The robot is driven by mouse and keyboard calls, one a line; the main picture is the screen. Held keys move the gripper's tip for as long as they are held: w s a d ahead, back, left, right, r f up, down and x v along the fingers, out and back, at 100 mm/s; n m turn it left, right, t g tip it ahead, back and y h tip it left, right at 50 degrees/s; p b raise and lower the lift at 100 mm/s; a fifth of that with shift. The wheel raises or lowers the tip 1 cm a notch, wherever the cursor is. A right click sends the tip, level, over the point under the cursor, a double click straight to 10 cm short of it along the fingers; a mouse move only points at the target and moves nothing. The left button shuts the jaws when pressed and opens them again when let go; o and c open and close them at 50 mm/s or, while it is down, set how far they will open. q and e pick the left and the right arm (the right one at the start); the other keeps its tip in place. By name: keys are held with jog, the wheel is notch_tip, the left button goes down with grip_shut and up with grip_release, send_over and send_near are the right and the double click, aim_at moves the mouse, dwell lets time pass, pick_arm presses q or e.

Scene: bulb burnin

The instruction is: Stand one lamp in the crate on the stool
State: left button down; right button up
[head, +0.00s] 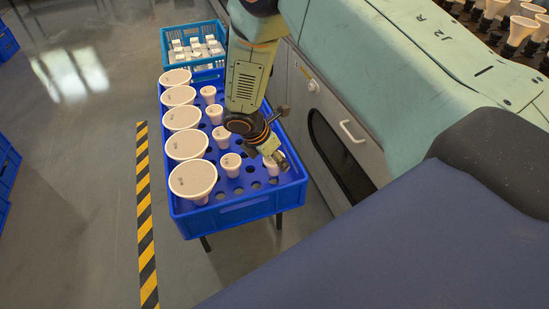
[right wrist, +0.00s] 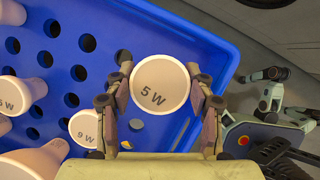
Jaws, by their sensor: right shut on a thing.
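A blue crate (head: 240,212) with a floor full of round holes stands on a stool with dark legs. My right gripper (head: 275,161) is at its front right corner. In the right wrist view the right gripper (right wrist: 162,100) is shut around a small cream lamp marked 5 W (right wrist: 160,84), its round face turned to the camera. The lamp is upright over the crate's floor. Its lower end is hidden, so I cannot tell if it is in a hole. My left gripper is not in view.
A row of large lamps (head: 192,179) fills the crate's left side; a row of small lamps (head: 231,162) stands beside it, nearest my gripper a 9 W one (right wrist: 84,127). A lighter blue crate (head: 194,45) is behind. A green machine (head: 400,70) stands close at right.

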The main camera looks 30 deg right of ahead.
jog(key=shift+a+f, duration=0.1)
jog(key=shift+f, duration=0.05)
jog(key=shift+f, duration=0.15)
jog(key=shift+f+b, duration=0.45)
jog(key=shift+b, duration=0.05)
jog(key=shift+f+b, duration=0.65)
jog(key=shift+f, duration=0.4)
jog(key=o, duration=1.2)
jog(key=shift+o, duration=0.2)
jog(key=v, duration=1.2)
